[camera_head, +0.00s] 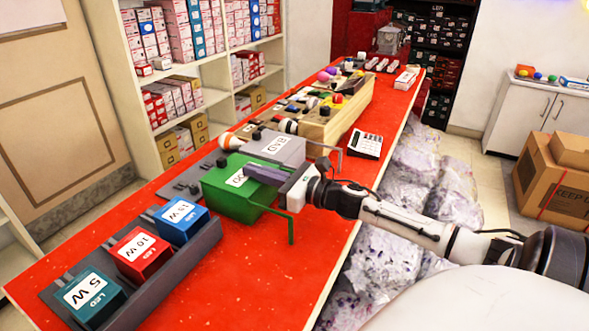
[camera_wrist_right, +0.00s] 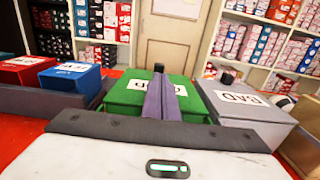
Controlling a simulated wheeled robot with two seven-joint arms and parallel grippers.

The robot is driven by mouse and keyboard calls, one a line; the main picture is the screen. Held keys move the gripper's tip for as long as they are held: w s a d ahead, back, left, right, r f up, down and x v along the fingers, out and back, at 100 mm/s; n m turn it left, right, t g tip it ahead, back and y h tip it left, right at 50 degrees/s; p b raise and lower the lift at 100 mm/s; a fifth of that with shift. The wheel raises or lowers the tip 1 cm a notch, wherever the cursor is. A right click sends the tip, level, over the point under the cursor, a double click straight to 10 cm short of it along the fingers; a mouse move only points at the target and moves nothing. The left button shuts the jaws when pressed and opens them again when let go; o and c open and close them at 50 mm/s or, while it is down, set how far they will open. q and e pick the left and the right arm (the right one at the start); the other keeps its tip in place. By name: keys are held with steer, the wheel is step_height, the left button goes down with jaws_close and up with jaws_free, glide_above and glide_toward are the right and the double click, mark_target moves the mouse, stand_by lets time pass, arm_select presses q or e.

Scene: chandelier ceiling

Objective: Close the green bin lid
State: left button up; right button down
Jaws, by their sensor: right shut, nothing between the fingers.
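The green bin (camera_head: 222,190) stands on the red table, with a partly covered white label on its green lid (camera_wrist_right: 125,95). The lid looks flat and down on the bin; a small gap cannot be ruled out. A bent green rod (camera_head: 291,229) sticks out at the bin's right side. My right gripper (camera_head: 250,172) reaches in from the right, its shut, empty fingers lying over the lid. In the wrist view the fingers (camera_wrist_right: 160,88) cover part of the label. I cannot tell whether they touch the lid. My left gripper is not in view.
A grey bin (camera_head: 276,148) labelled BAD stands beside the green one. Blue (camera_head: 181,219), red (camera_head: 139,254) and teal (camera_head: 88,297) LED boxes sit in a dark rack. A calculator (camera_head: 366,144) and a wooden box (camera_head: 340,115) lie farther back. The table's front right is clear.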

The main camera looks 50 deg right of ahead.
steer(key=v, duration=0.8)
steer(key=shift+a, duration=0.15)
steer(key=shift+s+f, duration=0.1)
steer(key=shift+f, duration=0.05)
